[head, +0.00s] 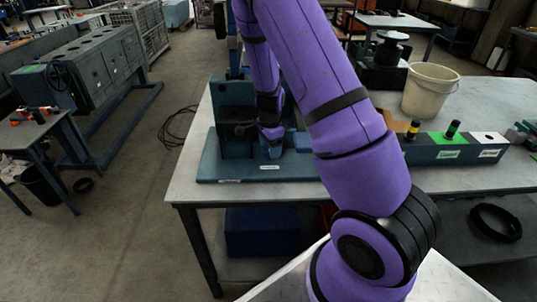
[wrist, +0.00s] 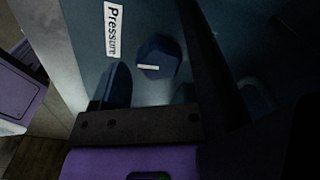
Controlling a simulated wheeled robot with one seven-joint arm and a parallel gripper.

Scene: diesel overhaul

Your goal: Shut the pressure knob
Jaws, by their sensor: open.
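The pressure knob (wrist: 152,60) is dark blue and faceted, with a short white mark on its face. It shows in the wrist view on a dark blue panel, right of a white label reading "Pressure" (wrist: 113,30). In the head view I cannot make out the knob; my arm covers that area. My gripper (head: 271,148) is low in front of the blue machine. In the wrist view the knob lies just beyond the dark gripper body, and the shadow hides whether anything touches it. My gripper is open and holds nothing that I can see.
The blue machine (head: 232,104) stands on a base plate on the grey table (head: 187,185). To the right are a blue block with black and coloured knobs (head: 445,150) and a white bucket (head: 430,90). The floor left of the table is mostly clear, with a loose black cable.

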